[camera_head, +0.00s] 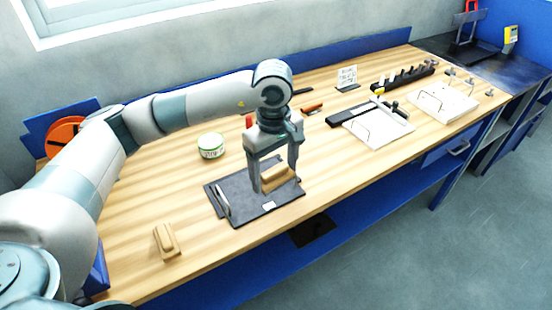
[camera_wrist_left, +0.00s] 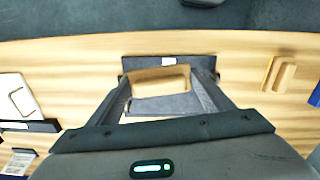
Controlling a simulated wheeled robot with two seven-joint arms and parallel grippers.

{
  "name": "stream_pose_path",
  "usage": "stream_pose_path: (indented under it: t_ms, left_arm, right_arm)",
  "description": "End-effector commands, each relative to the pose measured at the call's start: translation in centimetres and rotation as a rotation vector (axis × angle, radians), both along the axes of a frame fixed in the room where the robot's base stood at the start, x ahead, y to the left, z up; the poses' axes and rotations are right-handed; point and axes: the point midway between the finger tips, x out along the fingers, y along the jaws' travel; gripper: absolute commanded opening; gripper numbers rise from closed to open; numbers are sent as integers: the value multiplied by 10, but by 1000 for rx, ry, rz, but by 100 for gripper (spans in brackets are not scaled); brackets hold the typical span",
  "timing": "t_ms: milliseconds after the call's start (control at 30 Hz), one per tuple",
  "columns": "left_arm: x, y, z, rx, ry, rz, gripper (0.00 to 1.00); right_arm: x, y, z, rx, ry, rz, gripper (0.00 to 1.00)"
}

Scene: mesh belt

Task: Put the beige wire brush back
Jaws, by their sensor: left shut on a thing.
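My left gripper (camera_head: 275,184) is shut on a beige block-shaped brush (camera_head: 280,177), fingers pointing down over a dark grey tray (camera_head: 237,204). In the left wrist view the brush (camera_wrist_left: 158,81) sits between the two fingertips (camera_wrist_left: 160,88), with the tray (camera_wrist_left: 165,106) behind it. I cannot tell whether the brush touches the tray or hangs just above it. A second beige, brush-like block (camera_head: 166,241) lies on the bare wood to the left of the tray; it also shows in the left wrist view (camera_wrist_left: 280,74). My right gripper is out of view.
The tray has a metal handle (camera_head: 222,201) at its left end. A white and green tub (camera_head: 211,146) stands behind it. White trays (camera_head: 378,131) and a black rack (camera_head: 403,77) lie farther right. Wood is clear between the tray and the second block.

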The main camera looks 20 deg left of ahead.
Motion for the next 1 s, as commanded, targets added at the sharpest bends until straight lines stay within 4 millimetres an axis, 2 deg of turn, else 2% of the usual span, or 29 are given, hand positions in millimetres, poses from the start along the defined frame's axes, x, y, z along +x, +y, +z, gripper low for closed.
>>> stream_pose_path:
  t_ms: [100,300,500,667,1000]
  left_arm:
    - [-21,-5,-3,5,0,-272,53]
    - [-54,-9,-8,12,6,-703,53]
    - [-76,-12,-10,12,12,-981,53]
    - [-82,-12,-10,13,15,-1066,53]
    - [-82,-12,-10,13,15,-1073,53]
  right_arm:
    - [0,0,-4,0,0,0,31]
    - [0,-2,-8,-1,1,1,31]
    - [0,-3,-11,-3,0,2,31]
    - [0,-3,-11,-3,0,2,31]
    - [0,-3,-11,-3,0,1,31]
